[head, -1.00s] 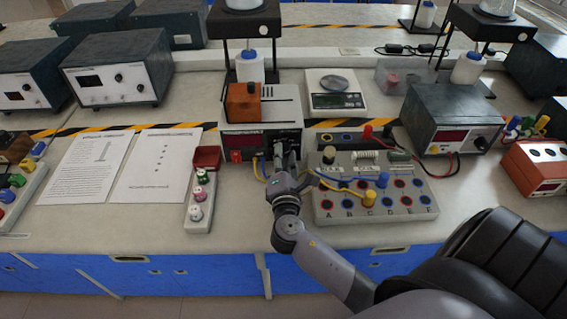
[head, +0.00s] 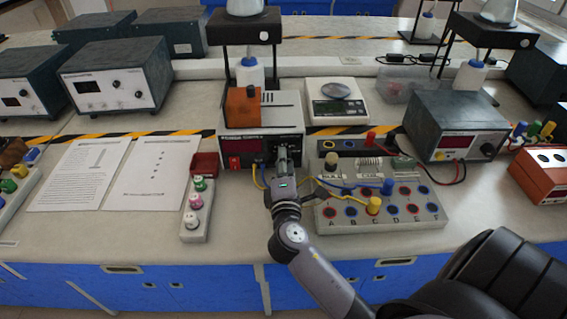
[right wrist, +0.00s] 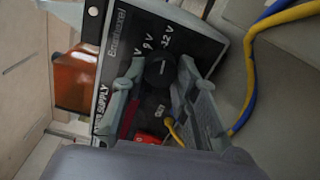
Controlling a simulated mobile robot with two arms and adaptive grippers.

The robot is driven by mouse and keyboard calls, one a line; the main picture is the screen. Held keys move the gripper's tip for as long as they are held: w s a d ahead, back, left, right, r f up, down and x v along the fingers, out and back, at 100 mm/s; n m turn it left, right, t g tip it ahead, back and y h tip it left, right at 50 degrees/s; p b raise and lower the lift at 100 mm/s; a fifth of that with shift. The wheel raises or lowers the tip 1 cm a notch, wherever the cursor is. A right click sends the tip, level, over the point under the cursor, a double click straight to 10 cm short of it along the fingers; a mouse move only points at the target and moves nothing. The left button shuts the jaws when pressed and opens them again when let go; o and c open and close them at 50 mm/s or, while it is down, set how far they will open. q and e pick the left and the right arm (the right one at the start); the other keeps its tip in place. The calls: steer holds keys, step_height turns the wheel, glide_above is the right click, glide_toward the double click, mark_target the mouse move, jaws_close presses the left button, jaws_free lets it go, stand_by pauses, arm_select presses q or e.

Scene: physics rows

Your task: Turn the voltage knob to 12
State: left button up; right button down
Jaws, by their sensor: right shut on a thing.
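The power supply (head: 233,146) has a black front panel and stands on the bench in the head view. Its panel also shows in the right wrist view (right wrist: 118,52), with "9 V" and "12 V" printed above the dark round voltage knob (right wrist: 160,68). My right gripper (head: 283,150) is at the panel's right side, shut on the knob with a finger on each side, as the right wrist view shows (right wrist: 162,72). The knob's pointer mark is too dark to read. In the head view the gripper hides the knob. My left gripper is out of view.
A terminal board (head: 340,222) with wires and plugs is close right of my right gripper. A red switch (head: 234,162) and yellow wire are left of it. An orange block (head: 240,108) sits on the supply. Two paper sheets (head: 80,175) lie to the left.

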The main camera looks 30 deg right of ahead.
steer(key=shift+f, duration=0.1)
steer(key=c, duration=1.2)
jaws_free()
steer(key=shift+c, duration=0.2)
steer(key=v, duration=1.2)
steer(key=shift+s, duration=0.1)
